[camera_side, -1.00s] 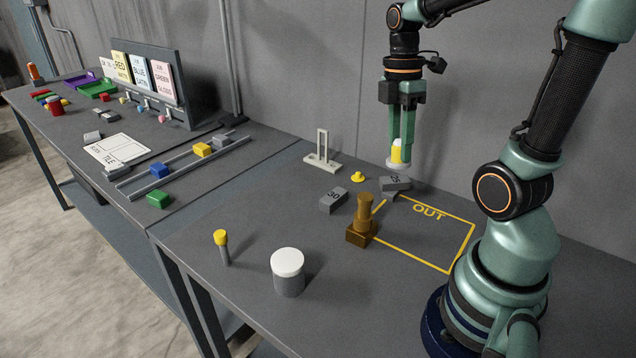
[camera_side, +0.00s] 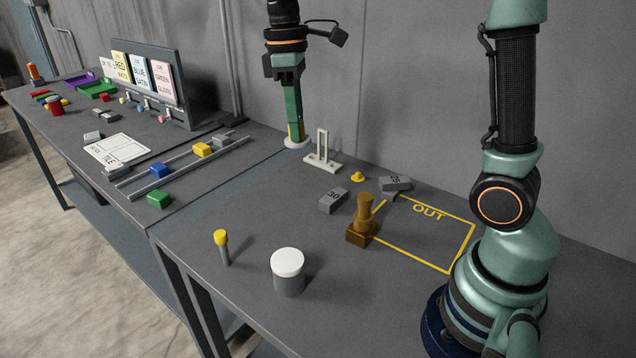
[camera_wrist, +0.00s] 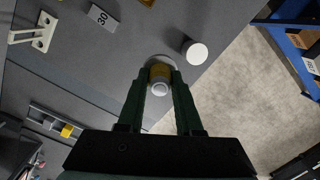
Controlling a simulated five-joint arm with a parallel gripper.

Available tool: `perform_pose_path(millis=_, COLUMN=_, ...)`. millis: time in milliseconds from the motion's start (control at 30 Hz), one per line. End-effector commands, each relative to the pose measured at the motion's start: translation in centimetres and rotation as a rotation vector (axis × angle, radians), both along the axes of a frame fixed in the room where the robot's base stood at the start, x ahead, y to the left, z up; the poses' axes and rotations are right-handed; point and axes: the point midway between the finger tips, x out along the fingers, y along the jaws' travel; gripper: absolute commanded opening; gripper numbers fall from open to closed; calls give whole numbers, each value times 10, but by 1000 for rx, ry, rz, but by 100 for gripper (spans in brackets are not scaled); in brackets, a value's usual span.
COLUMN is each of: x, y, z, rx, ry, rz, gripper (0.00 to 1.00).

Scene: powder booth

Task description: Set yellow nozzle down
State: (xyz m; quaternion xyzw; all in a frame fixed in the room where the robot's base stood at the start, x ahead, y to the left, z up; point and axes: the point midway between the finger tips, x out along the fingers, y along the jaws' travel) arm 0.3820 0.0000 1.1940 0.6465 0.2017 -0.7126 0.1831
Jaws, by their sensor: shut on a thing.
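The yellow nozzle (camera_side: 302,129) has a pale round base and is held between the fingers of my gripper (camera_side: 295,127), mostly hidden by them in the side view. The base shows just below the fingertips, left of the white stand (camera_side: 323,158). In the wrist view the nozzle (camera_wrist: 160,73) is a yellow band with a pale end, between the two fingers of my gripper (camera_wrist: 160,88). My gripper is shut on it and points down. Whether the base touches the table or hangs above it, I cannot tell.
Grey blocks (camera_side: 333,200), a small yellow cap (camera_side: 358,176) and a brass piece (camera_side: 363,222) stand right of the white stand. A white-lidded jar (camera_side: 288,270) and a yellow-topped peg (camera_side: 222,247) are nearer the front. The OUT outline (camera_side: 430,212) is empty inside.

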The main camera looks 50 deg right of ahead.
Motion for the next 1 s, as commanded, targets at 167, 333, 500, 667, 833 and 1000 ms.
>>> perform_pose_path(millis=167, x=3, y=0, z=25, rx=-17, ry=-9, rz=-180, gripper=0)
perform_pose_path(millis=333, x=1, y=0, z=28, rx=-24, ry=-8, rz=-263, gripper=0)
perform_pose_path(millis=500, x=-9, y=0, z=-2, rx=-33, ry=-3, rz=-341, gripper=0)
perform_pose_path(millis=667, x=-25, y=0, z=-39, rx=-41, ry=-6, rz=-436, gripper=0)
perform_pose_path(millis=833, x=-41, y=0, z=-67, rx=-48, ry=-9, rz=-513, gripper=0)
perform_pose_path(millis=1000, x=-49, y=0, z=-79, rx=-50, ry=-12, rz=-548, gripper=0)
